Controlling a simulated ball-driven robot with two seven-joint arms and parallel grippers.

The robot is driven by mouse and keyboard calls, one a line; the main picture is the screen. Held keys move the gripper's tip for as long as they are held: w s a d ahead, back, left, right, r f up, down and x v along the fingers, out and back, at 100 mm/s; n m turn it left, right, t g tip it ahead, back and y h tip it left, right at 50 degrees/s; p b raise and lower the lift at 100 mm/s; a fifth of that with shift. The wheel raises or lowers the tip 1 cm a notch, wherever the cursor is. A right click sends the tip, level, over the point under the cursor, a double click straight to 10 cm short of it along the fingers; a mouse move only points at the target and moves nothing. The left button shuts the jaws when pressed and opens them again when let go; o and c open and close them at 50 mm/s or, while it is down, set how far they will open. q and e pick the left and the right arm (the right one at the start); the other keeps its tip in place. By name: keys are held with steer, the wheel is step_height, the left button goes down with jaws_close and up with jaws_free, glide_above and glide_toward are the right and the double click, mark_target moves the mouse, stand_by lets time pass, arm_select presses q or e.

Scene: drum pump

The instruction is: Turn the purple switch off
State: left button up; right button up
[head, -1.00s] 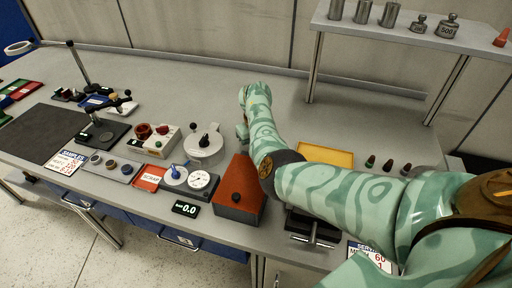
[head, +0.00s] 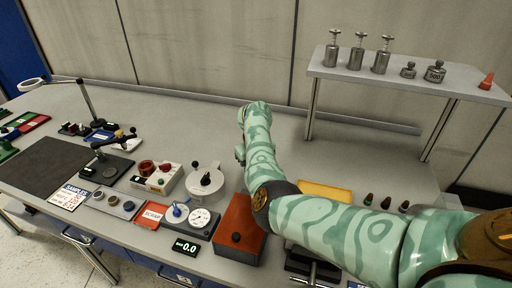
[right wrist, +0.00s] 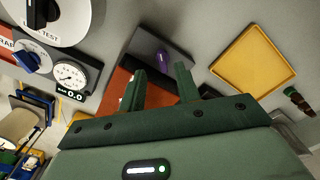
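The purple switch (right wrist: 163,57) shows in the right wrist view as a purple lever on a dark grey face (right wrist: 150,45), beside orange-red surfaces. I cannot make out the switch in the head view, where my right arm covers part of the bench. My right gripper (right wrist: 157,75) has two green fingers set apart, with nothing seen between them. The switch appears just beyond the fingertips, in line with the gap; I cannot tell whether they touch. In the head view my right gripper (head: 242,140) is over the bench, behind the orange-red box (head: 240,228). My left gripper is not in view.
A yellow tray (right wrist: 255,62) lies right of the switch. A gauge (head: 200,217) and a blue knob (head: 178,212) stand left of the orange-red box. A round white device (head: 206,182) is close to my right gripper. A raised shelf (head: 400,78) holds metal weights.

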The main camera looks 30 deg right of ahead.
step_height(320, 180, up, 9)
steer(key=p, duration=0.2)
stand_by(0.5)
